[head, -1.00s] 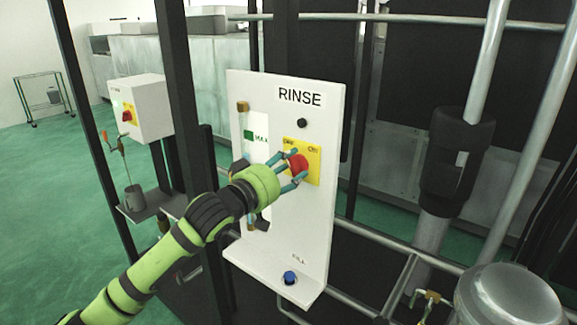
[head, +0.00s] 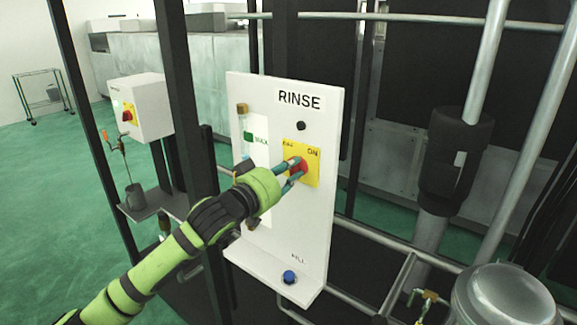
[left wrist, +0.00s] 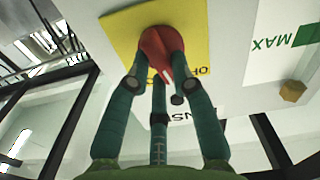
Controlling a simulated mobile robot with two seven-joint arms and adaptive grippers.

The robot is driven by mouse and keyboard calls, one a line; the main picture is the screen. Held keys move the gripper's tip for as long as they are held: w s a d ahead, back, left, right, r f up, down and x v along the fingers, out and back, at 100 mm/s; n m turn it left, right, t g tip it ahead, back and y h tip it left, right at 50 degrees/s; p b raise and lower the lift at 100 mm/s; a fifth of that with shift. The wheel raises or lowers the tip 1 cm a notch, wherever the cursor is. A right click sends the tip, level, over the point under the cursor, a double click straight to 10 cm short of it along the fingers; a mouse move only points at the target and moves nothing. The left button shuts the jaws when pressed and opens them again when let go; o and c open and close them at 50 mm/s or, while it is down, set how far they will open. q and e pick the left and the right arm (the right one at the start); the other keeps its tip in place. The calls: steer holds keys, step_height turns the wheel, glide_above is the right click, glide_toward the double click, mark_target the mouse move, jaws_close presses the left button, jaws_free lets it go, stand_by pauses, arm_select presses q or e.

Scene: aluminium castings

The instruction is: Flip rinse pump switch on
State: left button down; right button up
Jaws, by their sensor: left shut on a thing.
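The white RINSE panel (head: 318,215) stands upright in the middle of the head view. On it is a yellow plate (head: 313,152) lettered OFF at left and ON at right, with a red rotary knob (head: 305,165). My left gripper (head: 294,171) is shut on the knob, its teal fingers partly hiding it. The left wrist view shows the fingers around the red knob (left wrist: 160,50) against the yellow plate (left wrist: 122,32). A pale mark on the knob shows between the fingers, near the partly hidden OFF lettering. My right gripper is not in view.
A blue FILL button (head: 289,277) sits on the panel's lower ledge. A black button (head: 301,126) is above the yellow plate. A white box (head: 142,105) with another red knob stands at left. Dark posts and metal pipes surround the panel.

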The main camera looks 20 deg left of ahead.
arm_select(q)
steer(key=m+p, duration=0.1)
steer(key=m, duration=0.3)
steer(key=shift+d+m+p, duration=0.1)
steer(key=shift+m+p, duration=0.2)
steer(key=shift+s+d+f+m+p, duration=0.1)
steer(key=shift+m+p, duration=0.2)
steer(key=shift+m, duration=0.6)
steer(key=shift+f+m+p, duration=0.1)
steer(key=shift+m+p, duration=0.15)
steer(key=shift+m, duration=0.65)
steer(key=c, duration=1.1)
jaws_free()
steer(key=shift+o, duration=0.2)
steer(key=v, duration=1.2)
